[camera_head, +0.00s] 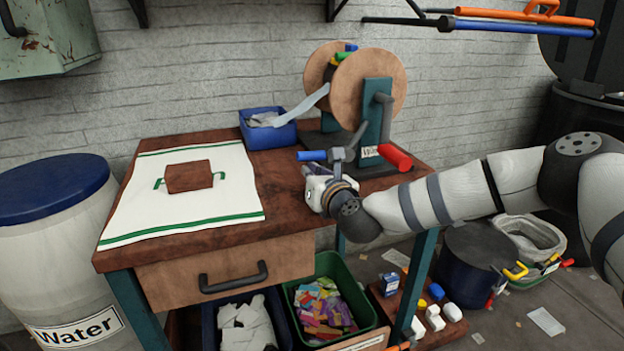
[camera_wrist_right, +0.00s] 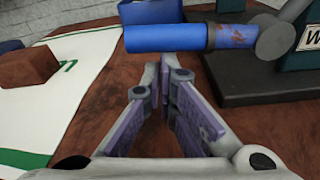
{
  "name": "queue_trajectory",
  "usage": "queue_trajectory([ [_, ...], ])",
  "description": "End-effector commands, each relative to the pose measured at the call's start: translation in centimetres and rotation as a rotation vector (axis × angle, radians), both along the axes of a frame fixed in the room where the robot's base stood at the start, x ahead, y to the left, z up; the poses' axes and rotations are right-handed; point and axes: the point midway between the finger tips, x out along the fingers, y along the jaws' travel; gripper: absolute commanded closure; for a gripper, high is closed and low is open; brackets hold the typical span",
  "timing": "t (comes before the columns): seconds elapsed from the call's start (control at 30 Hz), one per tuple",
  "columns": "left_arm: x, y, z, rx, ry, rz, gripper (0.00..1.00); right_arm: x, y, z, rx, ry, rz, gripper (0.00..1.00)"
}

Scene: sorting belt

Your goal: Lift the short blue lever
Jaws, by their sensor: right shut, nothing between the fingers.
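The short blue lever (camera_head: 312,156) sticks out to the left from the low front of the wooden reel machine (camera_head: 372,85) on the table. In the right wrist view the lever (camera_wrist_right: 165,38) lies level across the top, just beyond the fingertips. My right gripper (camera_head: 309,176) is just below and in front of the lever. In the right wrist view its purple-padded fingers (camera_wrist_right: 163,75) meet at the tips and hold nothing. I cannot tell whether the tips touch the lever. My left gripper is not in view.
A red-handled crank (camera_head: 395,157) sits right of the lever, close above my right forearm. A blue bin (camera_head: 268,133) stands behind. A white cloth (camera_head: 190,217) with a brown block (camera_head: 189,176) covers the table's left. The brown tabletop (camera_head: 283,208) between cloth and gripper is clear.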

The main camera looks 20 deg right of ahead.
Motion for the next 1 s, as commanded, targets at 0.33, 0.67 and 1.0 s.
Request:
queue_trajectory([
  [0.33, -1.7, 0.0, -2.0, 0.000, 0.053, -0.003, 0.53, 0.0, 0.1, 1.8, 0.252, 0.011, -0.003, 1.00],
  [0.67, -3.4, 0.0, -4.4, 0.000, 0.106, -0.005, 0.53, 0.1, -0.3, 4.7, 0.561, 0.021, -0.002, 1.00],
  [1.0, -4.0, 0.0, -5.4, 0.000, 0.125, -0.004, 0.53, 0.1, -1.3, 7.4, 0.691, 0.021, -0.001, 1.00],
])
